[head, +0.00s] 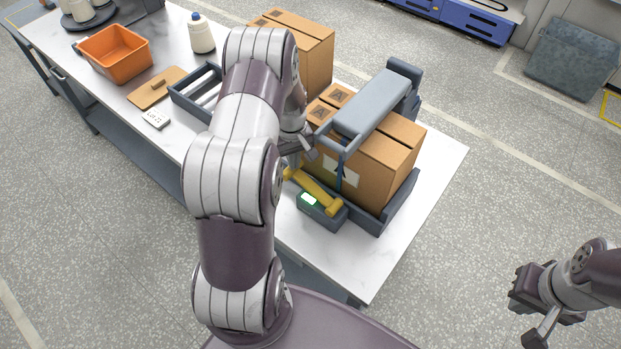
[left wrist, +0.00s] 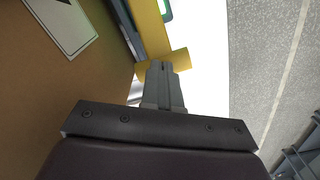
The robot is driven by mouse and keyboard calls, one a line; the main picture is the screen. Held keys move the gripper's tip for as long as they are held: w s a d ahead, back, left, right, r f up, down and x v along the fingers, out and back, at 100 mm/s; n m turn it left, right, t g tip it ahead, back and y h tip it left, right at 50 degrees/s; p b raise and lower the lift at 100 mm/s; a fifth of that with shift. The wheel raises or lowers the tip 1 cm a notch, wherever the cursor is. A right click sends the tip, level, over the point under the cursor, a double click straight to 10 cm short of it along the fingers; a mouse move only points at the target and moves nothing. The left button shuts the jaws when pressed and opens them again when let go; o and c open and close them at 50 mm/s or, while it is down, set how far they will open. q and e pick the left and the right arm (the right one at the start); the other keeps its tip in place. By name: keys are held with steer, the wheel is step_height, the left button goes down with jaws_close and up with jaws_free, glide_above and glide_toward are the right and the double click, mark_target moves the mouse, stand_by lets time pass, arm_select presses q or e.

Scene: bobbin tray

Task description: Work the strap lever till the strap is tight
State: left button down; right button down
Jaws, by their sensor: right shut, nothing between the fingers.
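The yellow strap lever (head: 318,190) lies low over a grey tensioner box (head: 320,212) with a lit green-and-white display, at the front of the strapped cartons. The dark blue strap (head: 341,178) runs down the carton's near face. My left gripper (head: 309,153) is by the carton near the lever's upper end, partly hidden by my arm. In the left wrist view its fingers (left wrist: 161,80) are together, with their tips at the lever's yellow crossbar (left wrist: 179,60); contact is unclear. My right gripper (head: 540,328) is shut and empty, off the table at the lower right.
The strapped cartons (head: 385,160) stand in a blue-grey cradle (head: 399,200) with a padded bar (head: 372,100) across the top. Another carton (head: 313,50), an open tray (head: 190,98), an orange bin (head: 115,55) and a white bottle (head: 201,35) stand farther left. The table's right corner is clear.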

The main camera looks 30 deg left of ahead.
arm_select(q)
steer(key=shift+f, duration=0.5)
steer(key=shift+r, duration=0.3)
steer(key=r+p, duration=0.1)
steer(key=r, duration=0.1)
steer(key=d+r+p, duration=0.1)
steer(key=r+p, duration=0.3)
steer(key=shift+d, duration=0.3)
steer(key=shift+a+f+b, duration=0.3)
steer(key=shift+f+b, duration=0.5)
steer(key=shift+f, duration=0.3)
steer(key=shift+a+f+b, duration=0.25)
steer(key=shift+f+b, duration=0.6)
steer(key=shift+f, duration=0.25)
steer(key=shift+a+f+b, duration=0.3)
steer(key=shift+f+b, duration=0.5)
steer(key=shift+f, duration=0.3)
steer(key=shift+r, duration=0.25)
steer(key=r+p, duration=0.1)
steer(key=r, duration=0.1)
steer(key=d+r+p, duration=0.1)
steer(key=r+p, duration=0.3)
steer(key=shift+d, duration=0.35)
